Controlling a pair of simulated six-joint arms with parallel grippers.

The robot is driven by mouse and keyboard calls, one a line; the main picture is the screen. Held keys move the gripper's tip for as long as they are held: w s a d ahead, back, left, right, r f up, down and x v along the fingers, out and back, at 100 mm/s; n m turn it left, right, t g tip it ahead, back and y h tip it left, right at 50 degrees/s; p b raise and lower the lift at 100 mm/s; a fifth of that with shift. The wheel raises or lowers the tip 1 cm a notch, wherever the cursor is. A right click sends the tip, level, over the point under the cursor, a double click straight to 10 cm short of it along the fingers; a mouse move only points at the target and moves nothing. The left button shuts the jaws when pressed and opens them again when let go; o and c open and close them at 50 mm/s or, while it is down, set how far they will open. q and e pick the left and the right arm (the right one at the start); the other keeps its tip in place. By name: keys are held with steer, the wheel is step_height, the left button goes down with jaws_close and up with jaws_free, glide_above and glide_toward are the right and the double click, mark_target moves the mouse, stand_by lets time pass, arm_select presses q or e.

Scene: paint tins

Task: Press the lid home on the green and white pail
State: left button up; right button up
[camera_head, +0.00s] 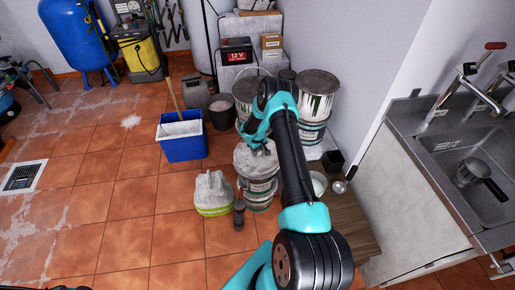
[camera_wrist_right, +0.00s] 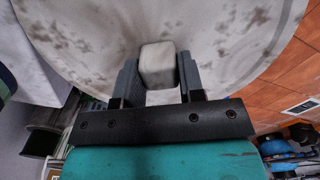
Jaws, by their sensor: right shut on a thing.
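The green and white pail (camera_head: 259,186) stands on the tiled floor, below the hand of my right arm. A round, pale, stained lid (camera_head: 247,160) lies over its top; it also fills the upper part of the right wrist view (camera_wrist_right: 80,45). My right gripper (camera_head: 262,147) is shut on the lid's square grey knob (camera_wrist_right: 158,65), with one finger on each side. My forearm and hand hide the right part of the lid and its rim. I cannot tell how deep the lid sits.
A lime-banded tub (camera_head: 213,198) stands close on the left, with a small dark jar (camera_head: 239,215) in front. Larger tins (camera_head: 314,105) stand behind. A blue bucket (camera_head: 183,147) is farther left. A sink counter (camera_head: 445,155) is on the right. The front-left floor is clear.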

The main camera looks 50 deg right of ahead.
steer(key=shift+f, duration=1.2)
steer(key=shift+f, duration=1.05)
stand_by(0.9)
steer(key=o, duration=0.9)
step_height(320, 180, up, 17)
steer(key=shift+r, duration=0.15)
stand_by(0.6)
